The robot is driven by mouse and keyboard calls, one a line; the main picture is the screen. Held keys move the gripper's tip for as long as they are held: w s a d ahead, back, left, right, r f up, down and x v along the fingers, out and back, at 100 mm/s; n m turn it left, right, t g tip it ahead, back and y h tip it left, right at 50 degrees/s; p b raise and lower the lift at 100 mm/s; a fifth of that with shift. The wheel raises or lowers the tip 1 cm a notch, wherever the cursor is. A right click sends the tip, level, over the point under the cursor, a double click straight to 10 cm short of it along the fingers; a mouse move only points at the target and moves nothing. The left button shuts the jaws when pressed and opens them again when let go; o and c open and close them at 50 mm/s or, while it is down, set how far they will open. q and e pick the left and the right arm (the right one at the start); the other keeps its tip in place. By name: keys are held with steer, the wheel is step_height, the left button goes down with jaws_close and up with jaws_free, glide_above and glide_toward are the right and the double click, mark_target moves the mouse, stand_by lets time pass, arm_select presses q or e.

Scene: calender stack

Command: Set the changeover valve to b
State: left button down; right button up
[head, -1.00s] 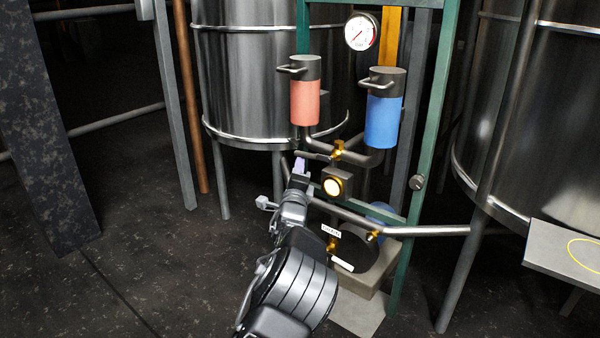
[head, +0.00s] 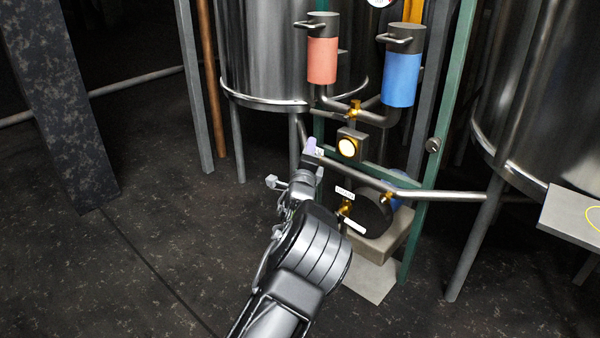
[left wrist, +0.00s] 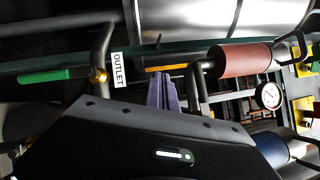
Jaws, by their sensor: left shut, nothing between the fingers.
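The brass changeover valve (head: 354,110) sits on the pipework between and below a red filter housing (head: 322,58) and a blue filter housing (head: 402,75). A thin dark lever (head: 326,112) appears to reach left from it. Any a or b marking is too small to read. My left gripper (head: 311,148) is shut and empty, below and left of the valve, apart from it. Its lilac fingers also show in the left wrist view (left wrist: 162,92), where the red housing (left wrist: 240,60) is to their right. I cannot make out the changeover valve there. My right gripper is out of view.
A lit round lamp box (head: 347,146) is just right of the gripper. A slanted grey pipe (head: 440,195) crosses the green frame below. Steel tanks (head: 285,50) stand behind and right. An OUTLET label (left wrist: 118,70) and green handle (left wrist: 45,75) show in the wrist view.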

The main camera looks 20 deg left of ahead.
arm_select(q)
steer(key=s+a+f+p, duration=0.1)
steer(key=s+f, duration=0.3)
steer(key=s, duration=0.2)
steer(key=shift+s+a+p, duration=0.2)
steer(key=shift+a+p, duration=0.2)
steer(key=shift+r, duration=0.1)
